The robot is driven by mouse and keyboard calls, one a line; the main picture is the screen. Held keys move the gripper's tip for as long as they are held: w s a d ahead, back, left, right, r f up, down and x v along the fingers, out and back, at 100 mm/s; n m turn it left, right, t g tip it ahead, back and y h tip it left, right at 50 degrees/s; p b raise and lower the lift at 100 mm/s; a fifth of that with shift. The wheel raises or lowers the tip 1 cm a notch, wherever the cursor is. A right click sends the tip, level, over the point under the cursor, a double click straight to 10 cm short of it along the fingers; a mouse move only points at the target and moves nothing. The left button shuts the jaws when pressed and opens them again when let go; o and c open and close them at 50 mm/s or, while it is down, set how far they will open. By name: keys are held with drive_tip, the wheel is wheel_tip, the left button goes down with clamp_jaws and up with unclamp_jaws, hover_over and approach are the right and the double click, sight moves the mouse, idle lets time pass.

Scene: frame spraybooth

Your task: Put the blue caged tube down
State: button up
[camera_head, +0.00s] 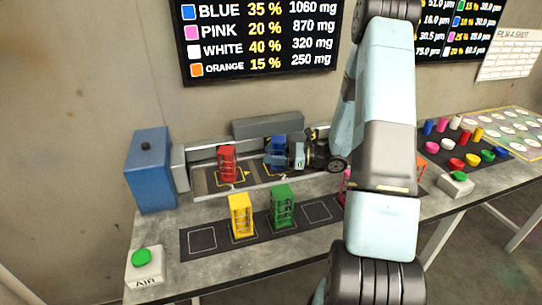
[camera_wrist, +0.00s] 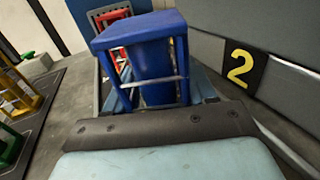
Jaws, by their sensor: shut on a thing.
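The blue caged tube (camera_head: 276,148) is at the gripper's end over the tray with marked squares (camera_head: 206,186). In the wrist view the blue caged tube (camera_wrist: 150,62) fills the upper middle, its flat blue top towards me. My gripper (camera_head: 290,152) is shut on it, reaching in from the right. The fingertips are mostly hidden in the wrist view. I cannot tell whether the tube's base touches the tray. A red caged tube (camera_head: 228,163) stands upright in the tray to its left; it also shows behind the blue one in the wrist view (camera_wrist: 108,55).
Yellow (camera_head: 241,216) and green (camera_head: 282,207) caged tubes stand on the dark strip (camera_head: 202,239) in front. Empty marked squares are beside them. A blue box (camera_head: 151,172) stands left, and the AIR button (camera_head: 142,262) is at front left. A grey wall with a yellow 2 (camera_wrist: 239,68) is close right.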

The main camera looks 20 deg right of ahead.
drive_tip(key=shift+f, duration=0.15)
drive_tip(key=o, duration=1.2)
drive_tip(key=shift+v, duration=3.75)
